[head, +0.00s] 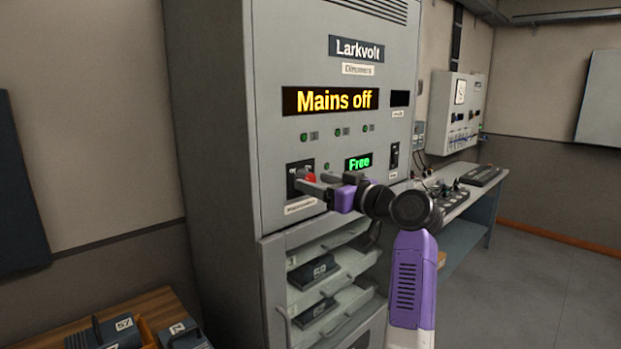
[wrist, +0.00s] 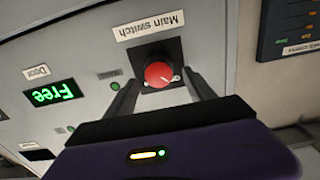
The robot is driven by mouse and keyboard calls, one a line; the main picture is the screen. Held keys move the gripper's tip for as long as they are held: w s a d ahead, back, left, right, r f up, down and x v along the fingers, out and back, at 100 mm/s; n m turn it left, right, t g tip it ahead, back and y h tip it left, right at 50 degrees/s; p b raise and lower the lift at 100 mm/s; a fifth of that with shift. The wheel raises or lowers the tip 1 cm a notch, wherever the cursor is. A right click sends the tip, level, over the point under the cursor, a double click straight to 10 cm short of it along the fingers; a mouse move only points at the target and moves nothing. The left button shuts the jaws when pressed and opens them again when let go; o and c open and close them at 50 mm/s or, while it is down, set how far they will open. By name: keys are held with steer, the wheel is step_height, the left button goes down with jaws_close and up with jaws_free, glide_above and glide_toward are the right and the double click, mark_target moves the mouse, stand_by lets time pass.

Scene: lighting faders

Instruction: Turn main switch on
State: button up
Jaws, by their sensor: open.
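The main switch is a red round knob on a black plate, in the head view (head: 311,177) on the grey dimmer cabinet (head: 218,150). In the wrist view the knob (wrist: 158,74) is upside down beside its "Main switch" label (wrist: 155,25); a small white mark shows at its lower right. The display (head: 333,99) reads "Mains off". My gripper (head: 306,183) is open at the knob. In the wrist view its fingers (wrist: 162,82) lie one on each side of the knob, with gaps visible; whether they touch it I cannot tell.
A green "Free" display (head: 359,162) with a "Door" label and a black rocker (head: 394,155) sit right of the knob. Below are open shelves with dimmer modules (head: 313,271). A desk (head: 465,200) stands at right, a wooden table (head: 150,305) at lower left.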

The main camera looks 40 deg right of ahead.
steer(key=shift+w, duration=1.3)
steer(key=c, duration=1.4)
steer(key=shift+o, duration=0.2)
